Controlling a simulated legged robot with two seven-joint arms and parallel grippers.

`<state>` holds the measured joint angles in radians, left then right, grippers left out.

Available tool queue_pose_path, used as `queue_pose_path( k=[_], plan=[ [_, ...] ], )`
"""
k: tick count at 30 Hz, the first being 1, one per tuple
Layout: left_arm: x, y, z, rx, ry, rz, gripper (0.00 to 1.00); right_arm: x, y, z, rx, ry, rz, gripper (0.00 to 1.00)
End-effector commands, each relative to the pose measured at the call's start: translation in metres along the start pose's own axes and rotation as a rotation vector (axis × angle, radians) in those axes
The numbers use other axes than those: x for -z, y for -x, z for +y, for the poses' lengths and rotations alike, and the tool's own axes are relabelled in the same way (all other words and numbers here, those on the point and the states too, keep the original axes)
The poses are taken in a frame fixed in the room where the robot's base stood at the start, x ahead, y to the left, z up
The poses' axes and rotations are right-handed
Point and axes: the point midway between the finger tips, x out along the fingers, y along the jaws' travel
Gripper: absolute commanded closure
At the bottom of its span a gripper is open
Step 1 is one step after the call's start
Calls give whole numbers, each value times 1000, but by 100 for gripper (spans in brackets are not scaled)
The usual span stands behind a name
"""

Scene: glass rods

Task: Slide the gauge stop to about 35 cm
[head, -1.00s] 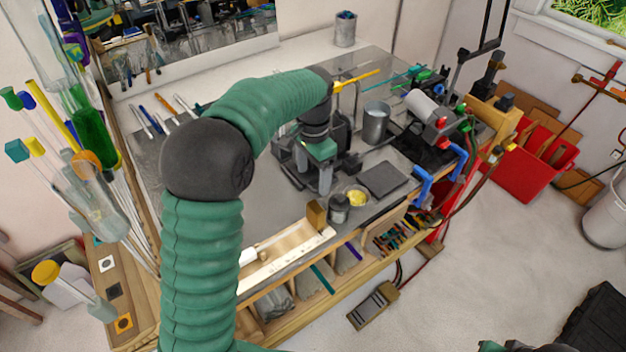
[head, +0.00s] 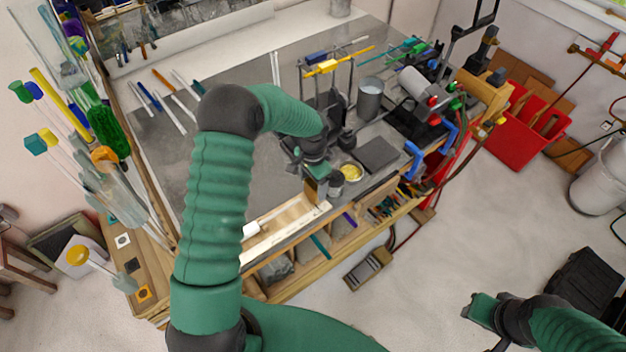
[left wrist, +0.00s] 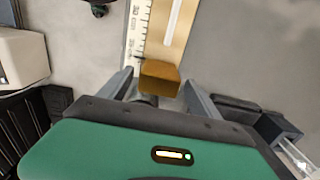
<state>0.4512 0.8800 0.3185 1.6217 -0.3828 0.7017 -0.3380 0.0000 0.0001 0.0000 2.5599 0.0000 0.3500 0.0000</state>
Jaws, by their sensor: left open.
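The gauge (head: 283,224) is a pale wooden channel with a white scale along the front of the bench. Its stop (head: 310,191) is a brown wooden block at the channel's right end, partly hidden by my left gripper (head: 317,178). In the left wrist view the stop (left wrist: 160,76) sits between the two open fingers of my left gripper (left wrist: 160,88), with a gap visible on each side. The scale (left wrist: 138,30) runs away from it; its figures are hard to read. My right gripper (head: 481,308) is at the lower right, away from the bench; its jaw opening is unclear.
A dark jar (head: 336,185) and a yellow-filled dish (head: 351,172) stand close right of the stop. A metal cup (head: 369,100) and burner equipment are farther back. Several rods (head: 165,100) lie at the back left. The grey bench top behind the channel is mostly clear.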

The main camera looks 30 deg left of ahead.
Motion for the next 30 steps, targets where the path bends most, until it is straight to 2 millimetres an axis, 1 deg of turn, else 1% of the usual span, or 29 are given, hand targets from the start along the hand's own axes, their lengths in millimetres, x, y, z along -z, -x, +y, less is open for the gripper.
queue_pose_path(
  k=[3,8,11,25,30],
  plan=[
    [0,-4,0,1,0,1,27,0,1,0,0,0,0,67],
    [0,-4,0,1,0,1,27,0,1,0,0,0,0,67],
    [0,-4,0,1,0,1,38,0,1,0,0,0,0,67],
    [0,-4,-1,2,0,1,99,0,1,0,0,0,0,67],
    [0,-3,-1,2,0,1,100,0,1,0,0,0,0,67]
  ],
)
